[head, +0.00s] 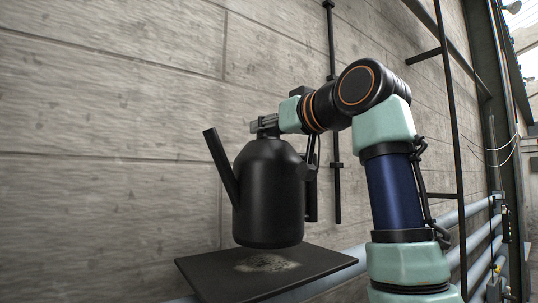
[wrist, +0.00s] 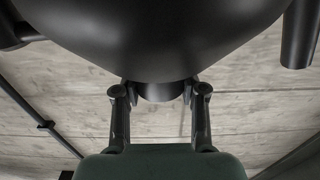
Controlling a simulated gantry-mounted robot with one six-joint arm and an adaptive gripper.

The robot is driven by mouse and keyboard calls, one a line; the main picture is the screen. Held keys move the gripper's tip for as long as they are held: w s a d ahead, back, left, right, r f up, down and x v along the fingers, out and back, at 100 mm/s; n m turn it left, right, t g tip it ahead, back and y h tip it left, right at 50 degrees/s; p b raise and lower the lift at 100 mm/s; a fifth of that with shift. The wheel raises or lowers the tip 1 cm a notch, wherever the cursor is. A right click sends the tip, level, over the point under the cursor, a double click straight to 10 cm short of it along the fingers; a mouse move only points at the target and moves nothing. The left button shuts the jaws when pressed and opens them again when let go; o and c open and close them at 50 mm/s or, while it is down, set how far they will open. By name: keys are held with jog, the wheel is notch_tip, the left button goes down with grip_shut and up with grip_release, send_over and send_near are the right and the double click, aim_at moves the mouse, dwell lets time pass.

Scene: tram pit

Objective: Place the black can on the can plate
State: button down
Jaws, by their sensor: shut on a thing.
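The black can (head: 268,195) is upright, with a long slanted spout at its left and a handle at its right. My gripper (head: 264,124) is at its top. In the wrist view, the two fingers of my gripper (wrist: 160,92) are closed on the short knob of the can (wrist: 160,40), whose body fills the top of the picture. The can plate (head: 215,273) is a flat dark plate with a pale worn patch. The can's base shows over the plate's far part and seems to hang above it; the exact gap is hard to judge.
A concrete block wall (head: 110,130) stands close behind the can and plate. A vertical dark pipe (head: 331,80) runs down the wall. Pale blue pipes (head: 470,209) run along it at the lower right. A dark ladder-like frame (head: 447,80) stands behind my arm.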

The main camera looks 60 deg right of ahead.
aim_at(269, 146)
jog(key=shift+f, duration=1.9)
jog(key=shift+f, duration=0.2)
jog(key=c, duration=0.7)
grip_release()
jog(key=shift+o, duration=0.2)
jog(key=shift+r, duration=0.25)
jog(key=b+v, duration=0.4)
jog(key=v, duration=0.8)
jog(key=shift+b, duration=0.3)
